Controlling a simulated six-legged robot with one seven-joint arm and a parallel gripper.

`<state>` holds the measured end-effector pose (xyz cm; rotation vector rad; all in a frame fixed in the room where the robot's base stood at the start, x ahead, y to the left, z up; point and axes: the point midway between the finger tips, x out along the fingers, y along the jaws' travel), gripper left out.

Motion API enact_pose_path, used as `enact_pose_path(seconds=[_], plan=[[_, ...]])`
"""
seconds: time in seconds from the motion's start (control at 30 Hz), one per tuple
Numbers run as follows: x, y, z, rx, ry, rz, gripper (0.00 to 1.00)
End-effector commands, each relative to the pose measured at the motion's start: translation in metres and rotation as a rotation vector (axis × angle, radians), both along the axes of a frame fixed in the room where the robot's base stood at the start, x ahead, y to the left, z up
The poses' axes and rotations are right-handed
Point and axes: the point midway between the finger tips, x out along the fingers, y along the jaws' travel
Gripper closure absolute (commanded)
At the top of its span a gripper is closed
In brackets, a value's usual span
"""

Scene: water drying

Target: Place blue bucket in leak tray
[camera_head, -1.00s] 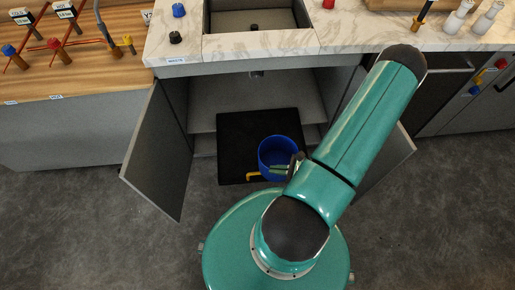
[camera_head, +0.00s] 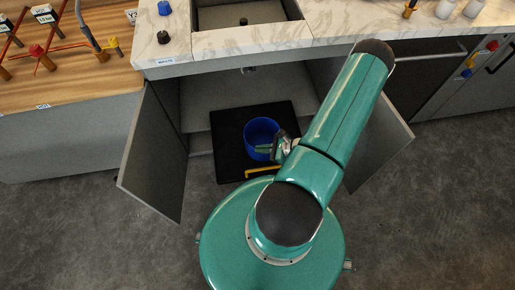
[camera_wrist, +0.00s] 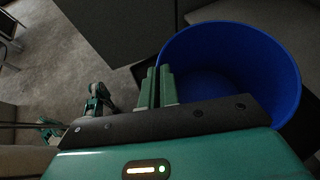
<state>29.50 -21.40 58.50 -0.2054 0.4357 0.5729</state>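The blue bucket (camera_head: 262,132) is upright over the middle of the black leak tray (camera_head: 229,165), inside the open sink cabinet. I cannot tell whether its base touches the tray. My gripper (camera_head: 268,150) is at the bucket's front right rim in the head view. In the wrist view, the green fingers of my gripper (camera_wrist: 157,86) are close together at the left side of the bucket (camera_wrist: 245,45), with its wall apparently pinched between them. The bucket's near lower side is hidden by my gripper there.
A yellow handle-like bar (camera_head: 264,170) lies at the tray's front edge. The left cabinet door (camera_head: 152,155) and right cabinet door (camera_head: 385,145) stand open on both sides. The sink drain (camera_head: 248,70) hangs above. The grey floor in front is clear.

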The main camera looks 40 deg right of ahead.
Motion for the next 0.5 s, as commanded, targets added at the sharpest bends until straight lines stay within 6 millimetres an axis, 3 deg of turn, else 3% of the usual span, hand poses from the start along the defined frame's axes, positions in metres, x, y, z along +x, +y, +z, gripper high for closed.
enact_pose_path(seconds=[0.2,0.5], plan=[[0.029,-0.01,-0.038,0.003,0.001,0.001,1.0],[0.043,-0.016,-0.067,0.004,0.002,0.0,1.0]])
